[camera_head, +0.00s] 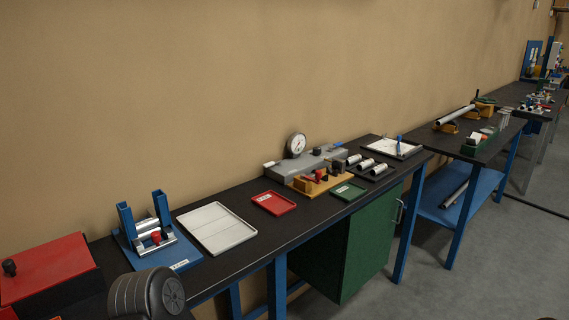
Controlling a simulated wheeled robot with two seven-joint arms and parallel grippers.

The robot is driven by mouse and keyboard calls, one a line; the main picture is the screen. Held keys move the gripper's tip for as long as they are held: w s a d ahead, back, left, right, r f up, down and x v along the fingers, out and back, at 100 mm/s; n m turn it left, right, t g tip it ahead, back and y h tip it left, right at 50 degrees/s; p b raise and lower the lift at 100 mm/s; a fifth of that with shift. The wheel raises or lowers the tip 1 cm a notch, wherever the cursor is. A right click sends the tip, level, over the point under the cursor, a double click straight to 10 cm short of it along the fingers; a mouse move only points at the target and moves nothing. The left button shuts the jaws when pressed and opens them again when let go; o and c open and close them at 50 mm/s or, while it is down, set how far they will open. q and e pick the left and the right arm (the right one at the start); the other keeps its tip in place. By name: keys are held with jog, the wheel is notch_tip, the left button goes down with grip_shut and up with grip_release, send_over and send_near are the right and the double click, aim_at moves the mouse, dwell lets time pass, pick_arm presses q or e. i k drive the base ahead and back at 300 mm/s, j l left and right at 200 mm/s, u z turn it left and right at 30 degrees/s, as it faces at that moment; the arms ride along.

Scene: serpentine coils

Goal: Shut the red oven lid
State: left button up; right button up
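The red oven lid (52,268) is at the lower left of the head view, on the near left end of the bench. It is a broad red panel with a black knob (9,267) near the left picture edge. A dark body (70,297) shows below its right edge. The front of the oven is cut off by the picture, so I cannot tell how far the lid stands open. A black ribbed rounded part, which looks like a link of my arm, shows just right of it at the bottom. Neither of my grippers is in view.
Right of the oven stand a blue fixture (151,239) with two posts, a white tray (217,228), a red tray (273,203) and a grey block with a dial gauge (296,144). A green cabinet (362,243) is under the bench. Grey floor (450,285) is clear at right.

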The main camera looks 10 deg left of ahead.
aim_at(27, 273)
jog(key=u, duration=1.3)
